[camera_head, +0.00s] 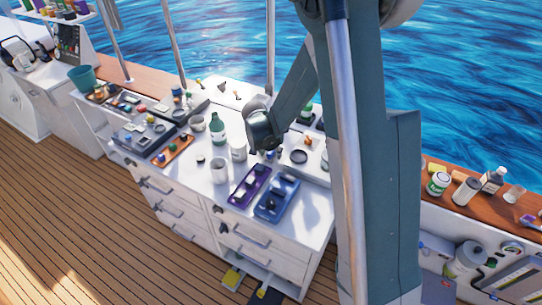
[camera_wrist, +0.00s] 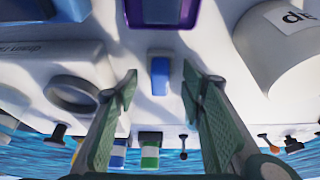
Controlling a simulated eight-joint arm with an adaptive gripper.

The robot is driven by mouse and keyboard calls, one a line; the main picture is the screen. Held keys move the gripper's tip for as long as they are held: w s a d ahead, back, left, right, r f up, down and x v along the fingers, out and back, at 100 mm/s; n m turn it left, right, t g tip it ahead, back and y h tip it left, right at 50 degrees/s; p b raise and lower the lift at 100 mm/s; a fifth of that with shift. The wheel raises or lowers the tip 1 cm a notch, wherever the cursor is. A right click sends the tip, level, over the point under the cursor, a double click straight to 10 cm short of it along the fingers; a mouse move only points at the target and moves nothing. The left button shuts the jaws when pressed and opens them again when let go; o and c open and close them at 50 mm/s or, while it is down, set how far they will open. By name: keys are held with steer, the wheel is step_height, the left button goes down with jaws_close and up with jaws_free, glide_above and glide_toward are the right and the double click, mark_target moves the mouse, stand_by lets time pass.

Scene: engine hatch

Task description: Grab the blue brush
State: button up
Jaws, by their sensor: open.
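A small blue piece with a grey end, which looks like the blue brush (camera_wrist: 160,76), lies on the white worktop in the middle of the wrist view. My gripper (camera_wrist: 160,70) is open, with one green finger on each side of it in the picture. A gap shows between each finger and the blue piece, and nothing is held. I cannot tell how high the fingertips are above the worktop. In the head view my gripper (camera_head: 268,151) is over the worktop behind the trays, and the blue piece cannot be made out there.
A purple tray (camera_head: 232,198) and a blue tray (camera_head: 264,215) lie at the worktop's front. A white labelled container (camera_wrist: 285,50) stands close right of the fingers in the wrist view. A dark ring (camera_wrist: 72,97) is on the left. A green bottle (camera_head: 217,132) stands nearby.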

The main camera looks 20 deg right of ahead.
mark_target(271, 150)
steer(key=shift+c, duration=0.7)
steer(key=c, duration=1)
steer(key=shift+r, duration=0.15)
steer(key=shift+r, duration=4.85)
steer(key=shift+p, duration=0.3)
